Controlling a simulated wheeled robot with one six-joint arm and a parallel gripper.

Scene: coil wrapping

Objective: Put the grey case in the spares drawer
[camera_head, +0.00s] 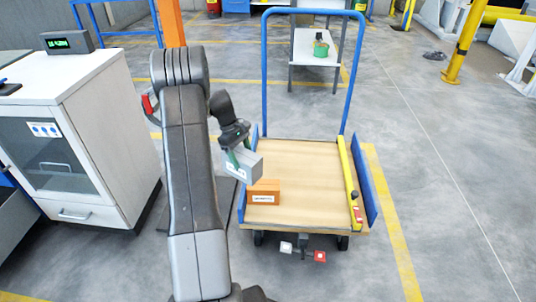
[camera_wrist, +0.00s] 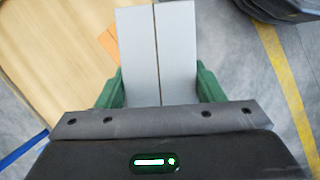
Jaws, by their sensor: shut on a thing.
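The grey case (camera_head: 245,165) is held by my gripper (camera_head: 238,158) above the left part of the cart's wooden deck. In the wrist view the case (camera_wrist: 140,55) fills the space between the green fingers of my gripper (camera_wrist: 158,88), which are shut on its sides. A seam runs along the middle of the case. A white cabinet (camera_head: 112,125) stands at the left, with a glass door and a shut drawer (camera_head: 75,214) at its bottom. No label reading spares can be made out on that drawer.
An orange box (camera_head: 264,191) with a white label lies on the cart deck (camera_head: 300,165), just below the case. A yellow level (camera_head: 349,180) lies along the deck's right side. The cart's blue handle (camera_head: 265,60) rises at the back. A white table (camera_head: 316,48) stands behind.

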